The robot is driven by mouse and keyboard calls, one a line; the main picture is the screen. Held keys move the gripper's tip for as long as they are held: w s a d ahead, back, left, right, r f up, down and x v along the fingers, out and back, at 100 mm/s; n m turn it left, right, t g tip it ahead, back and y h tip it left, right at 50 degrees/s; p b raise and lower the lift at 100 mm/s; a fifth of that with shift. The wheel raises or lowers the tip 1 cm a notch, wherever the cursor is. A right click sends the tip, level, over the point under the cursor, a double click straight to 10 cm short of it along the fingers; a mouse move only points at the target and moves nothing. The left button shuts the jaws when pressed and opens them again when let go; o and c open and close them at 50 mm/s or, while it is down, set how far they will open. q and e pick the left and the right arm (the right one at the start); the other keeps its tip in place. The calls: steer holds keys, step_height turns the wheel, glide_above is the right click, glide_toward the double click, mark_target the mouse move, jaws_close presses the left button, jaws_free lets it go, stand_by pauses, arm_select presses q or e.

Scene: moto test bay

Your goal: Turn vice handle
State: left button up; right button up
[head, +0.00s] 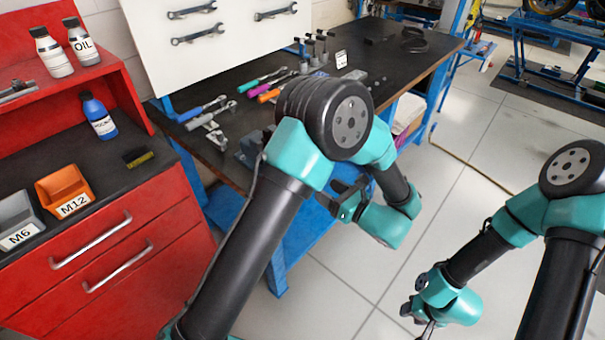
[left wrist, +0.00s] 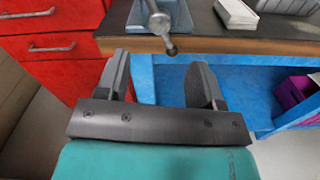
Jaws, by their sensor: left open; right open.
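The vice (left wrist: 180,14) stands at the bench's front edge in the left wrist view, cut off by the top of the picture. Its handle (left wrist: 158,22) is a grey metal bar with a round knob hanging over the edge. My left gripper (left wrist: 160,78) is open and empty, below and in front of the handle, not touching it. In the head view my left gripper (head: 340,200) is in front of the bench, and my arm hides most of the vice (head: 248,150). My right gripper (head: 425,308) is low at the right, away from the bench, open and apparently empty.
The dark-topped workbench (head: 398,60) holds screwdrivers (head: 262,82), wrenches and small parts. A red cabinet (head: 110,250) with bottles and an orange M12 bin (head: 62,190) stands at left. The floor (head: 400,250) between my arms is clear.

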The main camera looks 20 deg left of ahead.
arm_select(q)
steer(key=x, duration=1)
steer(key=shift+c, duration=0.2)
steer(key=shift+s, duration=0.1)
steer(key=c, duration=1)
steer(key=shift+m, duration=0.5)
